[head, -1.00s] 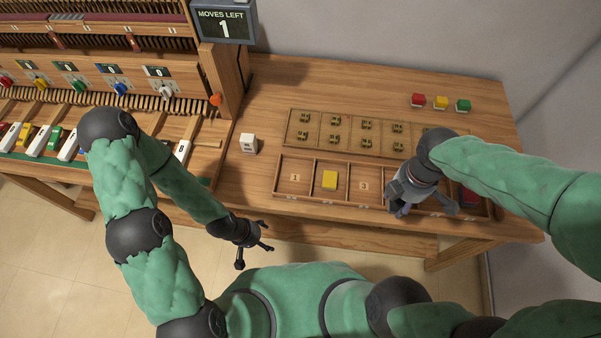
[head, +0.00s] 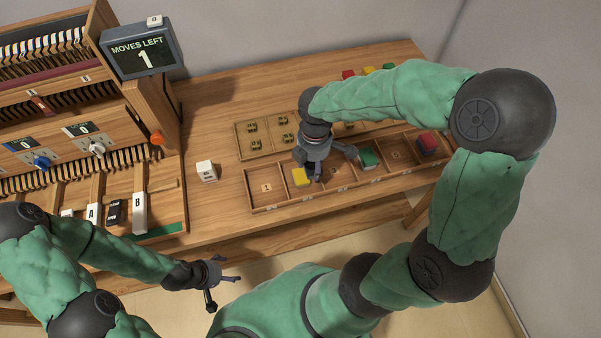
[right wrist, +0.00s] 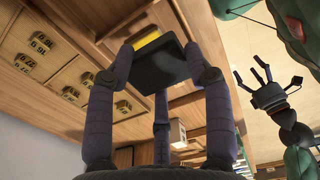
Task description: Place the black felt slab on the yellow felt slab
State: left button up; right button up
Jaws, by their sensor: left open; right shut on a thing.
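The yellow felt slab (head: 300,177) lies in the second compartment of the wooden tray (head: 262,203). My right gripper (head: 318,172) is over the tray, just right of that slab in the head view, partly covering it. In the right wrist view the right gripper is shut on the black felt slab (right wrist: 160,70). The yellow slab (right wrist: 147,42) shows just past the black slab's edge; I cannot tell whether they touch. The black slab is mostly hidden by the gripper in the head view. My left gripper (head: 213,282) is open and empty in front of the table.
A green slab (head: 370,159) and a red slab (head: 427,141) lie in compartments further right. A white cube (head: 206,171) stands left of the tray. The display (head: 140,52) reads "MOVES LEFT 1".

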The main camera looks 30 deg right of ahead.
jog(key=b, duration=0.2)
send_over(301, 177)
notch_tip(301, 177, down, 5)
jog(key=shift+s+d, duration=0.1)
jog(key=shift+f+b, duration=0.65)
jog(key=shift+f, duration=0.95)
jog(key=shift+f, duration=0.2)
jog(key=o, duration=0.9)
jog(key=shift+c, duration=0.2)
jog(key=shift+r, duration=0.1)
notch_tip(301, 177, up, 12)
jog(key=p, duration=0.4)
jog(key=shift+r+p, duration=0.15)
jog(key=shift+p, duration=0.15)
